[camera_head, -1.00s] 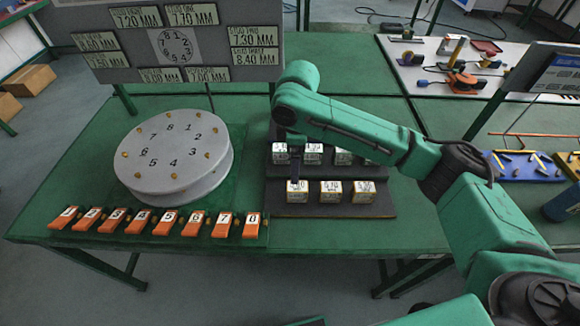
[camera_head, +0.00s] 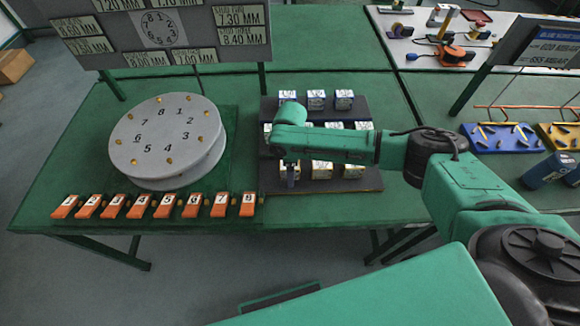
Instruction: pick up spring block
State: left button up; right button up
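Small blocks with pale labelled tops, likely the spring blocks, stand in rows on a dark stepped rack (camera_head: 270,184). The back row includes a block (camera_head: 316,99); the middle row is partly hidden by my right arm. The front row has a left block (camera_head: 290,168), a middle block (camera_head: 321,169) and a right block (camera_head: 352,168). The labels are too small to read. My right gripper (camera_head: 291,178) points down at the front-left block, overlapping it in view. Its fingers are small and mostly hidden, so grip and contact are unclear. My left gripper is out of view.
A round grey numbered disc (camera_head: 168,140) sits left of the rack on the green table (camera_head: 60,160). Several orange numbered tags (camera_head: 140,207) line the front edge. A sign board (camera_head: 160,35) stands behind. Table right of the rack is partly clear under my arm.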

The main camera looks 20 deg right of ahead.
jog(key=shift+w, duration=0.15)
grip_shut()
